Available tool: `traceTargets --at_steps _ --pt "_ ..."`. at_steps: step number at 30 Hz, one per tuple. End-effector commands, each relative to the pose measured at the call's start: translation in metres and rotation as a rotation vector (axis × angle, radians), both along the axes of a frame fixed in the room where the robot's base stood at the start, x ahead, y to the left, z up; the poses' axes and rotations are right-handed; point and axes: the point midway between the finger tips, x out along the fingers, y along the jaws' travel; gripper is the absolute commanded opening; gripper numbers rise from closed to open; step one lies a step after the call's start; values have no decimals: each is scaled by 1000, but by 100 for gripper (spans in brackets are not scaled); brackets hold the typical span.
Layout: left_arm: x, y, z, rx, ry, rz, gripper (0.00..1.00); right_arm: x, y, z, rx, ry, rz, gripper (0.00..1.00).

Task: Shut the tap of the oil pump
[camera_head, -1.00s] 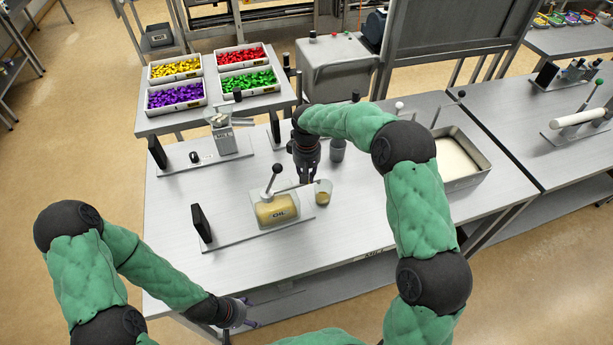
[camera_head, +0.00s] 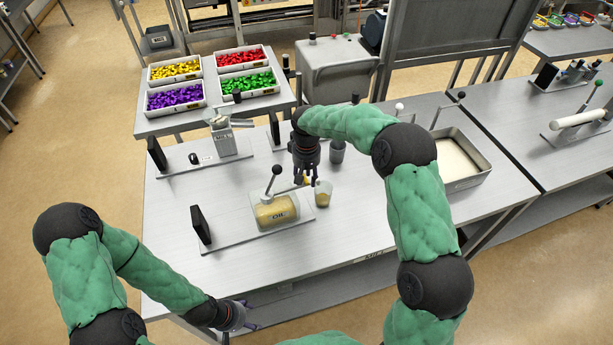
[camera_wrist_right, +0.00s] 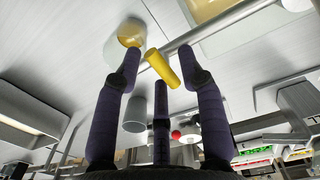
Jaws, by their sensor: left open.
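The oil pump (camera_head: 277,212), a yellow tank labelled OIL with a black-knobbed lever, stands on a plate on the table. Its spout pipe runs right to a clear cup (camera_head: 323,194) holding some yellow oil, also in the right wrist view (camera_wrist_right: 130,34). The yellow tap handle (camera_wrist_right: 163,68) is at the pipe, between the spread fingers of my right gripper (camera_head: 305,181). Gaps show between handle and fingers, so this gripper looks open around it. In the head view the fingers partly hide the tap. My left gripper (camera_head: 248,315) is open and empty beyond the table's front edge.
A grey cup (camera_head: 337,151) stands just behind my right gripper. A mill (camera_head: 225,138) is at the back left, and a metal tray (camera_head: 458,160) stands at the right. Bins of coloured pieces sit behind. The table's front left is clear.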

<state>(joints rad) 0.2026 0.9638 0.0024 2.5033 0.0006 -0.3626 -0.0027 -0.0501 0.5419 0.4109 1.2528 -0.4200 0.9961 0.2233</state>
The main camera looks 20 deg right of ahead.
Motion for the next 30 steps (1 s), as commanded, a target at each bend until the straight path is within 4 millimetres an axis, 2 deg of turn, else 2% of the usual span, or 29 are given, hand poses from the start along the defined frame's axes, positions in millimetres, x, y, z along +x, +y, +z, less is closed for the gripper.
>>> traceTargets --at_steps 8,13,24,30 --pt "0 0 0 0 0 0 65 0 0 0 0 0 1 44" --pt "0 0 0 0 0 0 65 1 0 11 -1 -1 2 44" --pt "0 0 0 0 0 0 65 1 0 80 0 -4 0 44" --pt "0 0 0 0 0 0 65 1 0 108 0 -1 1 44"
